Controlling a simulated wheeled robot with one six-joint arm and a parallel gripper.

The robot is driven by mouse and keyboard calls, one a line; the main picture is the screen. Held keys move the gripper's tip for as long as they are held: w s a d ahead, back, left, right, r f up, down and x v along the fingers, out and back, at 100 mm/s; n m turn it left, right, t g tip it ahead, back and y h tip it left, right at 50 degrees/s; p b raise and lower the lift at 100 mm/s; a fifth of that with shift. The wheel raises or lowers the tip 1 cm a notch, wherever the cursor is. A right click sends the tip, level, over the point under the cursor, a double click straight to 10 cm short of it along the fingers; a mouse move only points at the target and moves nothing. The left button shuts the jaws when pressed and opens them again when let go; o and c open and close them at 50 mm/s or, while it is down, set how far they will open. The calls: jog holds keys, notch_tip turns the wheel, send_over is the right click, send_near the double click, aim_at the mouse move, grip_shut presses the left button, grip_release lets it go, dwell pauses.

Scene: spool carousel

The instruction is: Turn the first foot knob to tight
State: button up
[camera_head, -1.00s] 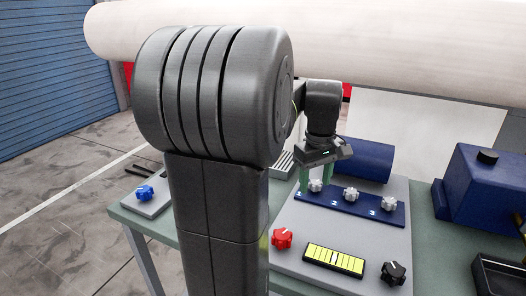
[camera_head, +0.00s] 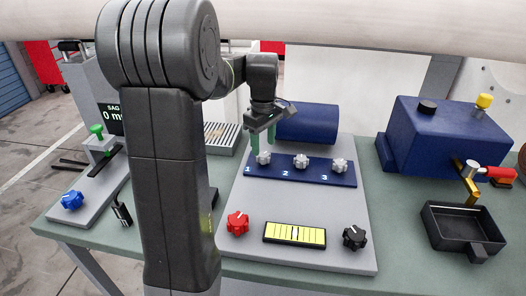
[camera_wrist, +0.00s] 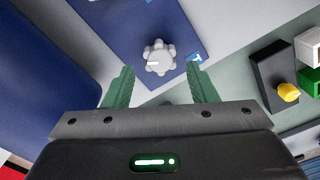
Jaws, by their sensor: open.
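The first foot knob (camera_head: 263,159) is a light grey lobed knob beside the white "1" on a dark blue strip (camera_head: 320,177). My gripper (camera_head: 263,148) has green fingers, open and pointing down at this knob, one finger to each side. In the wrist view the knob (camera_wrist: 158,58) sits between and just beyond the fingertips (camera_wrist: 160,72), with no visible contact. A pale pointer mark on the knob faces left there. I cannot tell how far the fingertips reach down around it. Two like knobs, second (camera_head: 301,162) and third (camera_head: 340,166), stand to the right.
A blue cylinder (camera_head: 308,123) lies behind the strip. In front are a red knob (camera_head: 237,223), a yellow level gauge (camera_head: 295,234) and a black knob (camera_head: 354,237). A blue box (camera_head: 440,135) and a black tray (camera_head: 437,238) stand to the right.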

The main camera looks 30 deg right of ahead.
aim_at(263, 154)
jog(key=shift+f, duration=1.8)
jog(key=c, duration=1)
jog(key=shift+m, duration=0.3)
